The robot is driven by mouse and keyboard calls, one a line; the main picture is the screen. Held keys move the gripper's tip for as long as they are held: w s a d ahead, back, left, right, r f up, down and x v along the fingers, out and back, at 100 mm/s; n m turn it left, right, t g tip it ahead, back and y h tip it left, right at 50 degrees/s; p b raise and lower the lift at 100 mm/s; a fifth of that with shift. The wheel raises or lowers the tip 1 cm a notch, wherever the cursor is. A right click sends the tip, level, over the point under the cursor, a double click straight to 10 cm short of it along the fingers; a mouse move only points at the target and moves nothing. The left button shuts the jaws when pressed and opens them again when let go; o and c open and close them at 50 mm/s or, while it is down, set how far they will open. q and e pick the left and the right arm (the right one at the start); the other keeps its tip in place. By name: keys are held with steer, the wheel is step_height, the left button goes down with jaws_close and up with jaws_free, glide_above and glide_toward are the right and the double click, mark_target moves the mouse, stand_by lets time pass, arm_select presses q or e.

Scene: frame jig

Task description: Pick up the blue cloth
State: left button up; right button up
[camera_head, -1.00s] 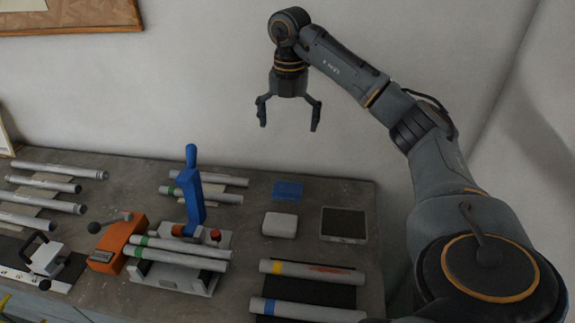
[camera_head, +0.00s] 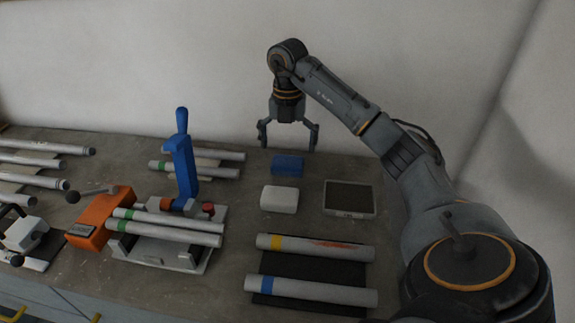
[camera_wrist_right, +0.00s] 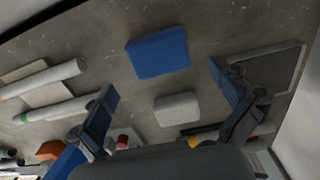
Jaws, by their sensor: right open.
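The blue cloth (camera_head: 287,165) is a small folded block lying flat near the back of the grey bench. It also shows in the right wrist view (camera_wrist_right: 159,54), ahead of the fingers and between their lines. My right gripper (camera_head: 288,146) is open and empty, its fingers pointing down, above and behind the cloth in the head view. Its two fingers also show in the right wrist view (camera_wrist_right: 168,85), spread apart and not touching the cloth. My left gripper is not in view.
A white folded cloth (camera_head: 280,199) lies just in front of the blue one. A dark-topped tray (camera_head: 349,213) is to the right. A jig with a blue lever (camera_head: 184,165) stands to the left. Marked tubes (camera_head: 312,291) lie on a black mat in front.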

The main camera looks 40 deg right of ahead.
mark_target(288, 161)
step_height(288, 161, down, 6)
steer(key=shift+w+d+r+p, duration=0.15)
steer(key=shift+p, duration=0.45)
steer(key=c, duration=1)
